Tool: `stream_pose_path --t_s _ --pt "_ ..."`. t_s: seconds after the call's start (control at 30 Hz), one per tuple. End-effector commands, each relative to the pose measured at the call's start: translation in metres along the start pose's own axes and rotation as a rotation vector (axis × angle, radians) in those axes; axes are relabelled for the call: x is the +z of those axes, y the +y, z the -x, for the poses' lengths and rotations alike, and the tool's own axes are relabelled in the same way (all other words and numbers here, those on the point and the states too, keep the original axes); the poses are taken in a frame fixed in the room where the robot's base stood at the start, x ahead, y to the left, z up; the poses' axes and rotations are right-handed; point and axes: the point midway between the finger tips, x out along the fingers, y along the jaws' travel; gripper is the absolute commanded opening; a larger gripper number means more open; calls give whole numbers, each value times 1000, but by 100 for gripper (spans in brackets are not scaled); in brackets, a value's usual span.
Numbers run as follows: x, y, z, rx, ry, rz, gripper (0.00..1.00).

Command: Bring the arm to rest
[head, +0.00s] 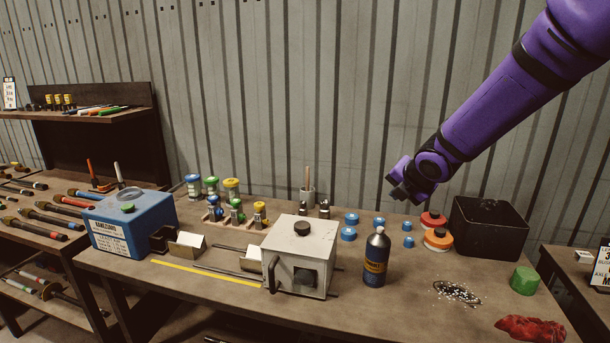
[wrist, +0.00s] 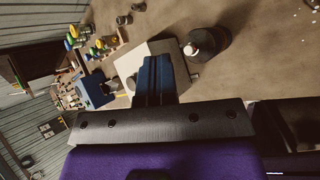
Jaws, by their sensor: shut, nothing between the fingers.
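My purple arm reaches in from the upper right of the head view. My gripper (head: 396,186) is raised above the back right of the workbench (head: 210,292), clear of everything on it. In the wrist view, the gripper's fingers (wrist: 155,75) are together with nothing between them. Beyond them show the grey-white crimper box (wrist: 130,62) and a dark bottle (wrist: 207,42). In the head view the crimper box (head: 300,252) stands at the middle of the bench, with the dark bottle (head: 376,258) upright at its right.
A blue machine (head: 130,224) stands at the bench's left. Blue caps (head: 349,233), red and orange round tins (head: 437,238) and a black bin (head: 489,228) lie below and right of my gripper.

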Motion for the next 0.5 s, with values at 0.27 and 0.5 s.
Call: stream_pose_path --t_s 0.27,0.5 --pt "7 -21 100 -122 -151 -557 0" --pt "-9 -50 181 -170 -254 -1082 0"
